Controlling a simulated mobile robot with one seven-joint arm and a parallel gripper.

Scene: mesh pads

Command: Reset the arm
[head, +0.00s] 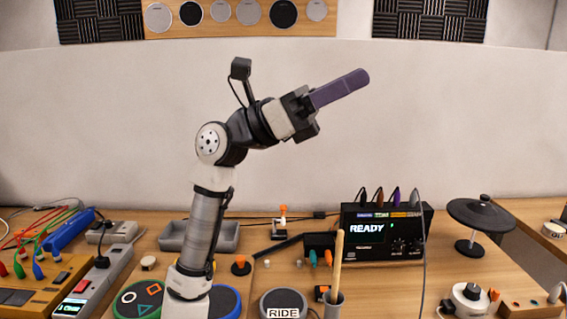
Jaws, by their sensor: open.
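My arm (207,225) rises from the front of the table and bends at the elbow, well above the table. My gripper (340,88) is at its end, high in front of the pale wall, pointing right and slightly up. A long purple part with a rounded end extends from its black body; I see it side-on, so the gap between the fingers is hidden. The gripper is open and touches nothing on the table.
Below are a black box (382,244) showing "READY", a round pad marked "RIDE" (284,304), an upright stick (338,262), a grey tray (226,238) and a black cymbal pad (481,213). Cables and a power strip (105,270) lie left. The air around the gripper is clear.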

